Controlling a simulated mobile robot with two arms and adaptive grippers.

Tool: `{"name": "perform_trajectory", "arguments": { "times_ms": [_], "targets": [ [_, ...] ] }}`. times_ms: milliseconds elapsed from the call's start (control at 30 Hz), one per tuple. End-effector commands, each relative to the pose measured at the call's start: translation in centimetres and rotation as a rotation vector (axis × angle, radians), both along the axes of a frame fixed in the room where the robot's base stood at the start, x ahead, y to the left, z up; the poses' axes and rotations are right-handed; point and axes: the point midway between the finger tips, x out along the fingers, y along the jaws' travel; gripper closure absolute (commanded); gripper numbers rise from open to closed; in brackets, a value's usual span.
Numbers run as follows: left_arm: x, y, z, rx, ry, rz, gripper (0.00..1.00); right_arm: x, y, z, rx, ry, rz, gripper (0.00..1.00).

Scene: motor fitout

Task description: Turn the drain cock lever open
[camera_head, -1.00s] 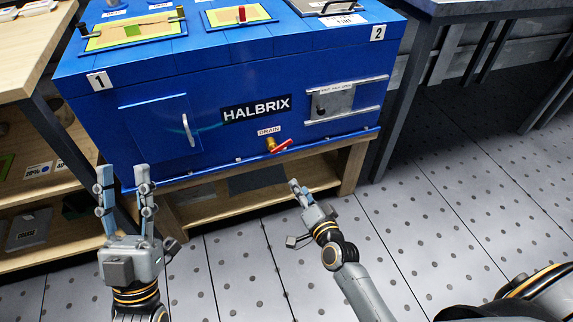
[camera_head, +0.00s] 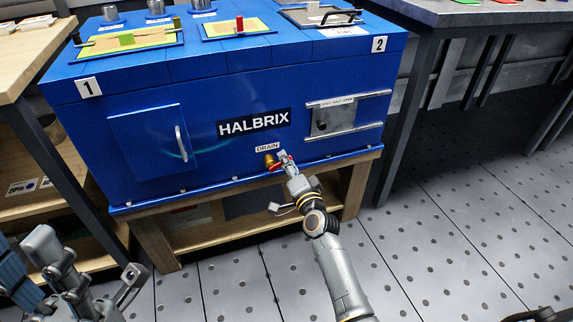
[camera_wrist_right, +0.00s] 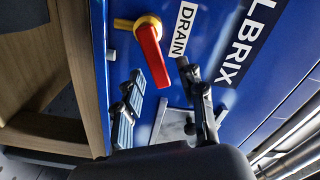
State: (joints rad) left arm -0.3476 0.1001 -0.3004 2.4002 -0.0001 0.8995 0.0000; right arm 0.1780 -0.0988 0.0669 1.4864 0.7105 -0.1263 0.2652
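The drain cock on the blue cabinet's front has a brass body (camera_head: 268,160) and a red lever (camera_wrist_right: 152,56). In the head view the lever is largely hidden by my right gripper (camera_head: 284,164). In the right wrist view the lever slants away from the brass body (camera_wrist_right: 138,23), under the DRAIN label (camera_wrist_right: 183,30). My right gripper (camera_wrist_right: 163,92) is open there, its fingers apart, with the lever's free end near the gap between the tips. I see no clear contact. My left gripper (camera_head: 35,262) is at the lower left, partly cut off, fingers apart and empty.
The blue cabinet (camera_head: 225,165) stands on a wooden frame with a lower shelf (camera_head: 200,236). A handled door (camera_head: 150,143) is left of the drain and a slide plate (camera_head: 345,115) right of it. A wooden bench stands left, a grey table right. Floor in front is open.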

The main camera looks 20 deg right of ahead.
Motion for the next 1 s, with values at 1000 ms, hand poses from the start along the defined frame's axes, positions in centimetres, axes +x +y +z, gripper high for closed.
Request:
{"name": "perform_trajectory", "arguments": {
  "times_ms": [1000],
  "targets": [
    [0.0,0.0,-0.1,0.001,-0.008,-0.001,0.60,1.7,0.1,0.1,-0.019,0.001,0.000,1.00]
  ]
}}
